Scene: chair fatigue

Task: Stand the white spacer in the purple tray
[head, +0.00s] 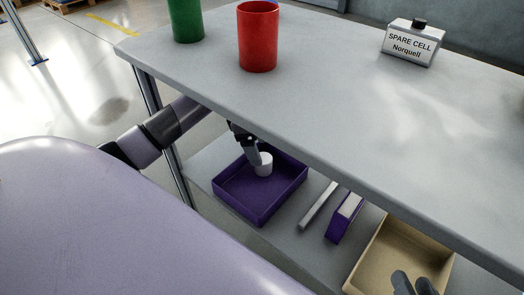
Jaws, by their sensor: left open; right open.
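The purple tray (232,204) sits on the lower shelf, under the tabletop edge. The white spacer (265,168) is a short cylinder and appears upright inside the tray, towards its back. My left gripper (254,156) reaches in under the tabletop from the left. It is open, with a finger at the spacer's left side; whether it touches the spacer I cannot tell. The tabletop hides part of this gripper. My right gripper (413,284) is open at the bottom right, over the tan tray (382,246), with only its fingers in view.
A grey bar (318,206) and a purple box with a white top (344,217) lie on the shelf between the trays. Above, the tabletop carries a green cup (186,20), a red cup (258,38) and a spare cell (412,43). The tabletop edge overhangs the shelf.

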